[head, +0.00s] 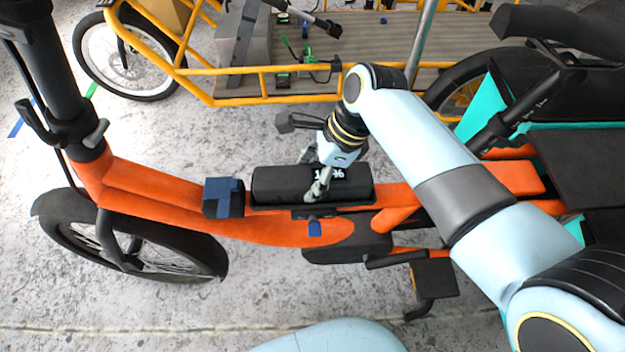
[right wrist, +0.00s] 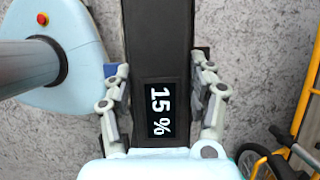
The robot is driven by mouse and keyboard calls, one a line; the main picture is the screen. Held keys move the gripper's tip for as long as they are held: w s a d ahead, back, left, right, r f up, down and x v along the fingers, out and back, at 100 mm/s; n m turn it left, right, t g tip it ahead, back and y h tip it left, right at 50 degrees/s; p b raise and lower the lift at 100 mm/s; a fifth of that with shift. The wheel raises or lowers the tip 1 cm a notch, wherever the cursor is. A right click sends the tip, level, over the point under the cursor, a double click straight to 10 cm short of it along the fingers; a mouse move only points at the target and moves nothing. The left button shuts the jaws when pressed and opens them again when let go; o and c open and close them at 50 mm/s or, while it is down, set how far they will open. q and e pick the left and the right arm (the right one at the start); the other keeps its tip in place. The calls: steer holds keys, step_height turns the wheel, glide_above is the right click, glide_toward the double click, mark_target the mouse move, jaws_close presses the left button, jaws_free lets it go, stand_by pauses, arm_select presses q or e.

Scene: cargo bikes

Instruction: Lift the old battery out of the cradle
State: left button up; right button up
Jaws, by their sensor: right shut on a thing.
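The old battery (head: 277,186) is a long black block lying along the orange bike frame in the head view. In the right wrist view the battery (right wrist: 156,50) runs up the middle and its display reads 15 %. My right gripper (head: 312,174) reaches down over the battery near its right half, one finger on each long side. In the right wrist view the same gripper (right wrist: 160,95) is shut on the battery. The dark cradle edge (head: 345,209) shows just under the battery; I cannot tell whether they touch. My left gripper is out of view.
A dark blue-grey block (head: 222,198) sits on the orange frame (head: 150,205) left of the battery. A blue tab (head: 314,228) is on the frame's near side. A yellow-framed cargo bike (head: 235,99) stands behind, a teal one at the right.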

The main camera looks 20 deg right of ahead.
steer(key=c, duration=0.7)
jaws_close()
steer(key=shift+w+r, duration=0.1)
steer(key=shift+r, duration=0.15)
